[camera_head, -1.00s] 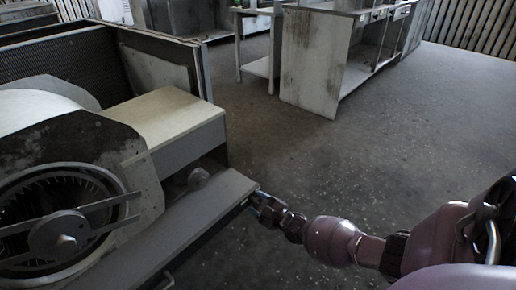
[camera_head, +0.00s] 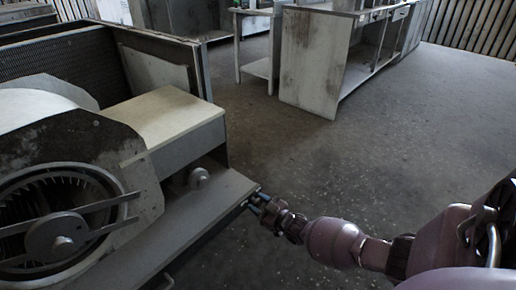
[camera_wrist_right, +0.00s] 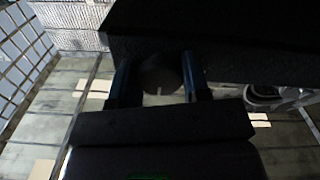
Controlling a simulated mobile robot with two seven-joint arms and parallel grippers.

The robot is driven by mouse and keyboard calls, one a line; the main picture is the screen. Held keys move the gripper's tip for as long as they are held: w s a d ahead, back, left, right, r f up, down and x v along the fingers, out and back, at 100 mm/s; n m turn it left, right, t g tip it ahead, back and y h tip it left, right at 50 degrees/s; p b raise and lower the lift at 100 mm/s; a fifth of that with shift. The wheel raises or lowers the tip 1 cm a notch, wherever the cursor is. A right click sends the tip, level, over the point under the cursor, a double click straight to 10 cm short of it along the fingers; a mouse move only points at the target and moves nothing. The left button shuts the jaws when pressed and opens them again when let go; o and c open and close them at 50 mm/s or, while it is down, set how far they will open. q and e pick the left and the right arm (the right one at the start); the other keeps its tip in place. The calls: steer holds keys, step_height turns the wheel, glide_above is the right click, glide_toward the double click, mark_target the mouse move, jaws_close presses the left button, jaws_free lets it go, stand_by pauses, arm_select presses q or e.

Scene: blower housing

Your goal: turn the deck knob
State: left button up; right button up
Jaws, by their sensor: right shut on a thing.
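The deck knob (camera_wrist_right: 160,75) is a dark rounded shape between the two fingers in the right wrist view. In the head view it is hidden at the deck's front edge behind my gripper. My right gripper (camera_head: 257,201) meets the right end of the grey deck (camera_head: 215,195). Its blue-grey fingers (camera_wrist_right: 155,80) sit on either side of the knob and are shut on it. My left gripper is not in view.
The blower housing (camera_head: 140,165) with its round fan opening stands at the left above the deck. A small round knob-like part (camera_head: 199,178) sits under the beige box (camera_head: 165,115). A worn cabinet (camera_head: 315,65) stands farther back. The floor at the right is clear.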

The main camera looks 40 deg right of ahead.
stand_by(0.3)
steer(key=o, duration=0.6)
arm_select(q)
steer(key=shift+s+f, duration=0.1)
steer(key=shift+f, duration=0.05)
arm_select(e)
steer(key=o, duration=0.3)
steer(key=shift+o, duration=0.2)
arm_select(q)
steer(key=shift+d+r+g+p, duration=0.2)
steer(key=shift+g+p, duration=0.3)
steer(key=shift+p, duration=0.75)
arm_select(e)
steer(key=s, duration=1)
steer(key=shift+s+d, duration=0.4)
